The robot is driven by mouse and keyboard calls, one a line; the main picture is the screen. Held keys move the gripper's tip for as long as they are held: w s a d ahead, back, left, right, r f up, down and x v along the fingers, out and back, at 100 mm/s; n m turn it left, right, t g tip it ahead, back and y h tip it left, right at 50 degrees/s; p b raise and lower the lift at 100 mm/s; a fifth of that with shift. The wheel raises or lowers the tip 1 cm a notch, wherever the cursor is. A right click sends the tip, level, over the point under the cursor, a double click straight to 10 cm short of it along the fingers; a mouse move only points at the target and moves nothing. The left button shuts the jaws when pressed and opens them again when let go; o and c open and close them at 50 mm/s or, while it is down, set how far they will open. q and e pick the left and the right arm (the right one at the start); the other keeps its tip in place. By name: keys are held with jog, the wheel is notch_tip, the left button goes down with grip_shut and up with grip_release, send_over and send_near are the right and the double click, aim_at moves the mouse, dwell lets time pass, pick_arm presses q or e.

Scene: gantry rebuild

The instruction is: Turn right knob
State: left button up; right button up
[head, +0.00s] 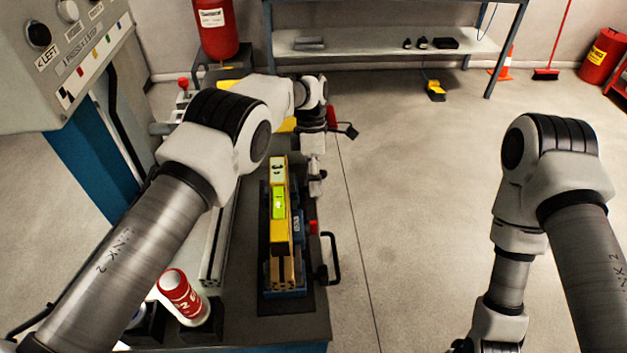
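The control panel (62,62) is at the upper left. I cannot read a "RIGHT" label, so I cannot tell which is the right knob. My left arm reaches across the bench, and its gripper (313,117) is at the bench's far right side, well away from the panel. Its fingers are small and dark, and I cannot tell their opening. My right arm hangs at the right over the floor; its gripper is mostly below the picture.
The bench (270,330) holds a yellow level (278,203) over a blue vise and a tilted red-and-white can (180,288). A black handle (333,260) juts from the bench's right side. A red cylinder (215,28) and shelf (380,42) stand behind.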

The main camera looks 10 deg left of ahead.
pick_arm(q)
notch_tip(320, 180, up, 10)
jog(key=shift+f, duration=0.1)
dwell(0.4)
